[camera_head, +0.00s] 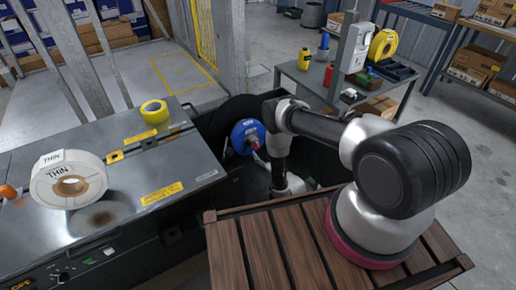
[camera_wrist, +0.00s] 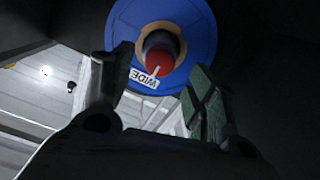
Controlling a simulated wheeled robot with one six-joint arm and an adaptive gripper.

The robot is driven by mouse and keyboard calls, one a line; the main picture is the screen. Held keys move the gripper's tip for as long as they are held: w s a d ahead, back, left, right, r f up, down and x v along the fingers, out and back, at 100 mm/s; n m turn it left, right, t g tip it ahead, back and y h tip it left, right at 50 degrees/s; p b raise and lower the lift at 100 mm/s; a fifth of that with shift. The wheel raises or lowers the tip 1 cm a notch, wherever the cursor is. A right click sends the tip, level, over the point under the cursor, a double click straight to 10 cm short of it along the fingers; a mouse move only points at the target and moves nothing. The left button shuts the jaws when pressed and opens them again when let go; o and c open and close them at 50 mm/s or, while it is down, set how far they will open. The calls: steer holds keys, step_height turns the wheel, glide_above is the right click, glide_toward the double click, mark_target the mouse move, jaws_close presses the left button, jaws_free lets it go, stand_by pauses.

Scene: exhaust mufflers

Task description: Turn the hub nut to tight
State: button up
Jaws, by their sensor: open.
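The hub nut (camera_wrist: 160,62) is a red round knob at the centre of a blue disc (camera_wrist: 190,20) with a tan ring around its middle. A thin white pointer stands out from the nut, over a white label (camera_wrist: 143,79) that reads WIDE upside down. In the head view the blue disc (camera_head: 241,131) and red nut (camera_head: 254,142) face my arm, beside the dark machine. My gripper (camera_wrist: 157,66) is open, with one finger on each side of the nut in the picture. I cannot tell the depth gap or any contact. The head view hides my fingers.
A steel bench (camera_head: 135,180) at left carries a white roll (camera_head: 46,190) labelled THIN and a yellow roll (camera_head: 154,111). A grey table (camera_head: 300,80) behind holds bottles, a yellow tape roll and a dark tray. Slatted brown decking (camera_head: 262,250) lies under my arm's base.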

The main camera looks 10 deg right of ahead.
mark_target(258, 147)
steer(key=shift+x, duration=2.2)
steer(key=c, duration=1)
